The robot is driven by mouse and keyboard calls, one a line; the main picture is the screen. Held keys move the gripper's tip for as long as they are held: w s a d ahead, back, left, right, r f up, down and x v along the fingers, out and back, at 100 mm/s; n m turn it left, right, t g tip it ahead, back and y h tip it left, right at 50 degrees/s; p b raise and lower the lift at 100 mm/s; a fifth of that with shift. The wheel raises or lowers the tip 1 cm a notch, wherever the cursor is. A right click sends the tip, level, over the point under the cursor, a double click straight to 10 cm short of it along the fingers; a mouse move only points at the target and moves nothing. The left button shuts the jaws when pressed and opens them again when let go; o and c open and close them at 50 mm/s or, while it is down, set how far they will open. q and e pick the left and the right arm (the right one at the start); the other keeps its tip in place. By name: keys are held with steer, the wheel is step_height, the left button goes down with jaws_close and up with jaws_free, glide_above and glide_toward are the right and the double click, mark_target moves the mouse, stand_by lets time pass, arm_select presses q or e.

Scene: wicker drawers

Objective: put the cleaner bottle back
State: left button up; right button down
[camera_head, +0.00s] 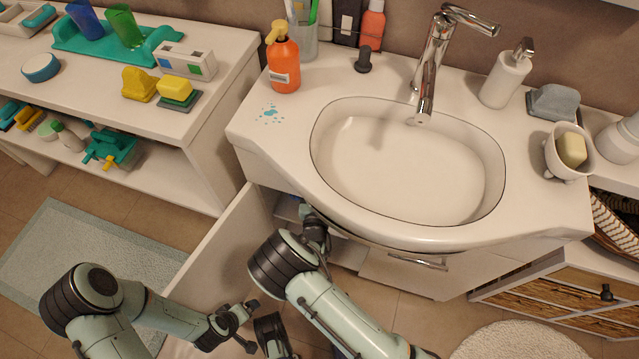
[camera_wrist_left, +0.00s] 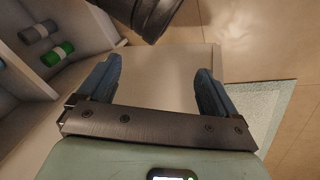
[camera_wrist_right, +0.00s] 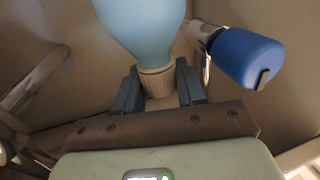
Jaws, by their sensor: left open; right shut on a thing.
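A light blue bottle (camera_wrist_right: 140,22) with a ribbed beige neck or cap (camera_wrist_right: 157,84) shows in the right wrist view. I take it to be the cleaner bottle. My right gripper (camera_wrist_right: 160,82) is shut on the beige part, and the bottle's far end is out of frame. In the head view my right arm reaches into the cabinet under the sink, and the counter hides its gripper and the bottle. My left gripper (camera_head: 246,328) is open and empty near the open cabinet door (camera_head: 225,250). It also shows in the left wrist view (camera_wrist_left: 157,75).
A blue-ended object (camera_wrist_right: 247,58) with a metallic part is close right of the bottle. An orange pump bottle (camera_head: 284,65) stands on the sink counter (camera_head: 250,135). A shelf unit (camera_head: 205,125) stands left, a drawer unit (camera_head: 555,285) right. A rug (camera_head: 75,255) lies left of the door.

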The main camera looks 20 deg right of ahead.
steer(key=c, duration=1)
jaws_free()
steer(key=shift+f, duration=0.15)
steer(key=o, duration=0.3)
arm_select(q)
steer(key=shift+w+f, duration=0.1)
arm_select(e)
steer(key=shift+o, duration=0.2)
steer(key=shift+r, duration=0.2)
arm_select(q)
steer(key=shift+g+h, duration=0.3)
steer(key=shift+g, duration=0.3)
steer(key=s, duration=0.1)
steer(key=s+d+r+p, duration=0.1)
steer(key=s+r+p, duration=0.1)
steer(key=shift+s+d+r, duration=0.25)
steer(key=shift+s+d, duration=0.05)
steer(key=shift+d, duration=0.1)
arm_select(e)
steer(key=v, duration=1.2)
